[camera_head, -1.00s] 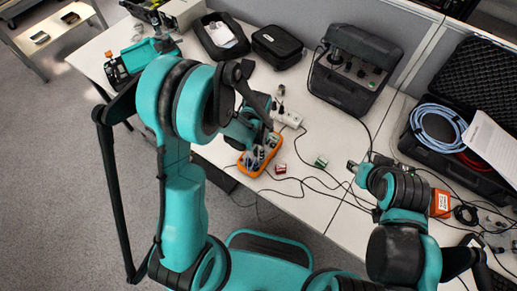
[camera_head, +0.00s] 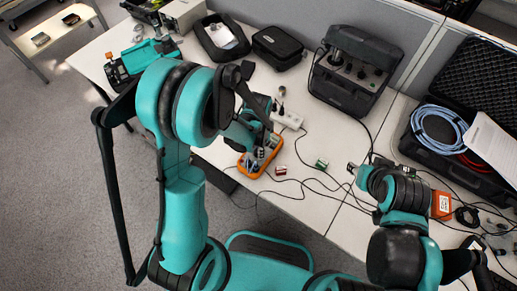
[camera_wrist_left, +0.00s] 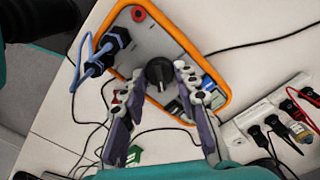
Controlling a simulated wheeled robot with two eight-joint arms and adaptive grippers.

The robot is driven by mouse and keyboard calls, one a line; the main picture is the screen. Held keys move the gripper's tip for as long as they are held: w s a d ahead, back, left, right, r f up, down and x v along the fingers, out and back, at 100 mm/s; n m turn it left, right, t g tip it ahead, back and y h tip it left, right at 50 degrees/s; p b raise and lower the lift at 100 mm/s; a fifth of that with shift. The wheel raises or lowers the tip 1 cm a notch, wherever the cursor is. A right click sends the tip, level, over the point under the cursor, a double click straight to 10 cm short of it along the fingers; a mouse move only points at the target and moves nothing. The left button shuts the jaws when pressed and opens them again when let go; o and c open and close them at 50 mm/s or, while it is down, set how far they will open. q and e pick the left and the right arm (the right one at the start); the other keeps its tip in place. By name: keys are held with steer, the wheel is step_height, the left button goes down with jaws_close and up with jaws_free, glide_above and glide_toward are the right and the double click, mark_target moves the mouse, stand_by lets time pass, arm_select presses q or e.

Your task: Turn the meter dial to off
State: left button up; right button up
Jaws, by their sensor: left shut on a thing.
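The meter, a grey panel in an orange frame (camera_head: 244,168), lies on the white table; in the left wrist view its orange rim (camera_wrist_left: 196,50) runs across the top. Its round black dial (camera_wrist_left: 158,72) sits in the middle of the panel. My left gripper (camera_wrist_left: 160,82) is over the meter, its two fingers on either side of the dial and shut on it. The dial's marking is too small to read. In the head view my left gripper (camera_head: 262,158) partly hides the meter. My right arm is at the right, and its gripper's fingers cannot be made out clearly.
Blue-wired black plugs (camera_wrist_left: 108,45) stand in the meter beside the dial. A white power strip (camera_head: 287,119) with plugs lies close behind it. Black cables cross the table. A green block (camera_head: 321,163) and a red block (camera_head: 281,170) lie to the right. A black case (camera_head: 278,46) stands behind.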

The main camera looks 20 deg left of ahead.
arm_select(q)
steer(key=n+b, duration=0.1)
steer(key=n, duration=0.2)
steer(key=shift+n, duration=0.3)
steer(key=shift+n+b, duration=0.35)
steer(key=shift+n, duration=1.15)
steer(key=o, duration=1.2)
steer(key=shift+c, duration=0.2)
step_height(320, 180, up, 12)
